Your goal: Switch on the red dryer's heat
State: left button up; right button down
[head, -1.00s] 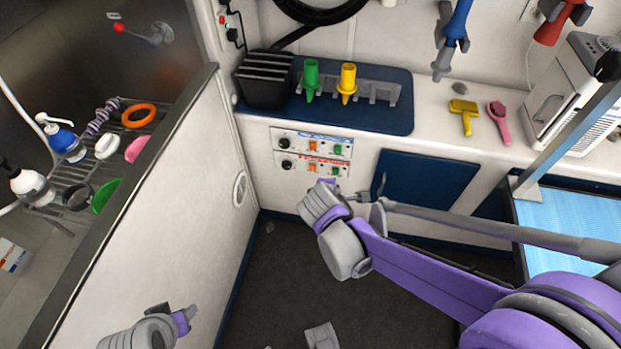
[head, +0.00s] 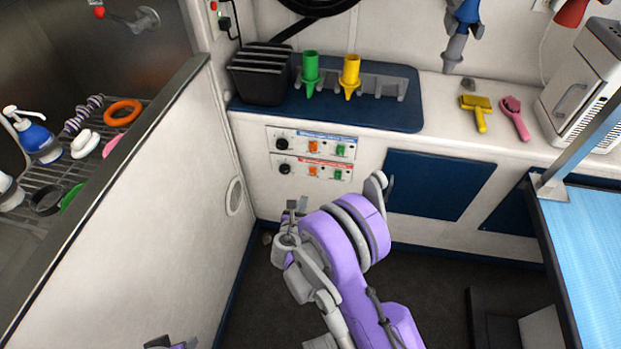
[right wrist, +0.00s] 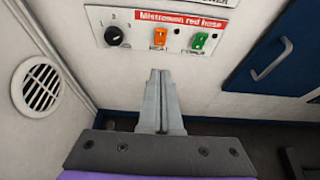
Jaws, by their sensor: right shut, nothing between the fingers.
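The control panel with the red label (head: 325,163) is on the white cabinet front, below a similar blue-labelled panel (head: 318,137). It carries a black knob (right wrist: 117,36), an orange switch marked HEAT (right wrist: 159,37) and a green switch marked POWER (right wrist: 199,41). I cannot tell the switch positions. My right gripper (head: 297,203) is shut and empty, just below the red-labelled panel. In the right wrist view its fingertips (right wrist: 158,73) point up toward the HEAT switch, apart from it. The red dryer (head: 572,12) hangs at the top right, partly cut off. My left gripper (head: 172,344) barely shows at the bottom edge.
A blue cabinet door (head: 440,185) with a handle is right of the panels. A white partition (head: 150,215) with a round vent (head: 234,196) stands at left. The counter above holds green and yellow nozzles and brushes. A blue-topped table (head: 590,240) is at right.

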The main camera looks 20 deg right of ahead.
jog(key=b, duration=0.1)
send_near(313, 171)
notch_tip(313, 171, down, 3)
jog(key=w, duration=0.1)
jog(key=w+d, duration=0.2)
jog(key=w, duration=0.1)
jog(key=shift+w+d, duration=0.1)
jog(key=shift+d, duration=0.25)
jog(key=shift+w+d, duration=0.25)
jog(key=shift+w, duration=0.15)
jog(key=shift+r, duration=0.1)
jog(key=shift+w+d+r+g+b, duration=0.1)
jog(key=shift+w+d+g+b, duration=0.1)
jog(key=shift+w+g+b, duration=0.15)
jog(key=shift+s, duration=0.1)
jog(key=shift+r, duration=0.15)
